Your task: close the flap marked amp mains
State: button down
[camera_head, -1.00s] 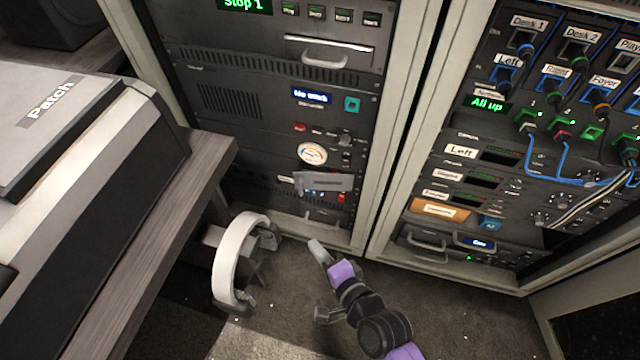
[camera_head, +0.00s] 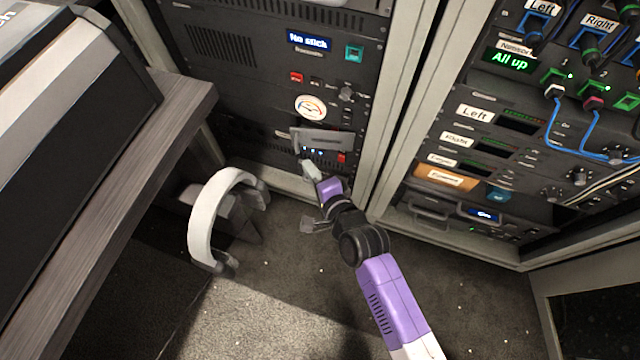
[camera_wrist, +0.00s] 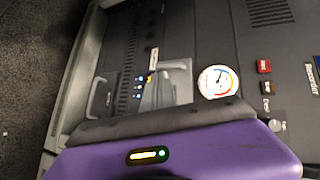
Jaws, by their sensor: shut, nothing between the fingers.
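A grey flap (camera_head: 326,139) stands out from the lower part of the left rack, raised over a row of small blue lights and a red switch. It looks open. A small pale label (camera_head: 283,135) sits at its left, too small to read. My gripper (camera_head: 308,169) is shut and empty, just below and left of the flap in the head view. In the wrist view the grey flap (camera_wrist: 179,68) shows behind my gripper's fingers (camera_wrist: 158,88), which hide part of it. I cannot tell whether they touch.
A round meter (camera_head: 310,107) sits above the flap. A white headband-shaped object (camera_head: 205,215) stands left of my arm. A wooden desk edge (camera_head: 130,190) is farther left. The right rack (camera_head: 450,215) stands beside the left one. The carpet in front is mostly clear.

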aim_at(297, 150)
jog(key=shift+w+a+b, duration=0.2)
jog(key=shift+w+a, duration=0.15)
jog(key=shift+w, duration=0.25)
jog(key=shift+w+a+b, duration=0.25)
jog(key=shift+w+a, duration=0.05)
jog(key=shift+w, duration=0.35)
jog(key=shift+w+a+b, duration=0.2)
jog(key=shift+w+a, duration=0.15)
jog(key=shift+w, duration=0.25)
jog(key=shift+w+a, duration=0.2)
jog(key=shift+w, duration=0.7)
jog(key=shift+w+a, duration=0.2)
jog(key=shift+w, duration=0.65)
jog(key=p+v, duration=0.3)
jog(key=v, duration=0.5)
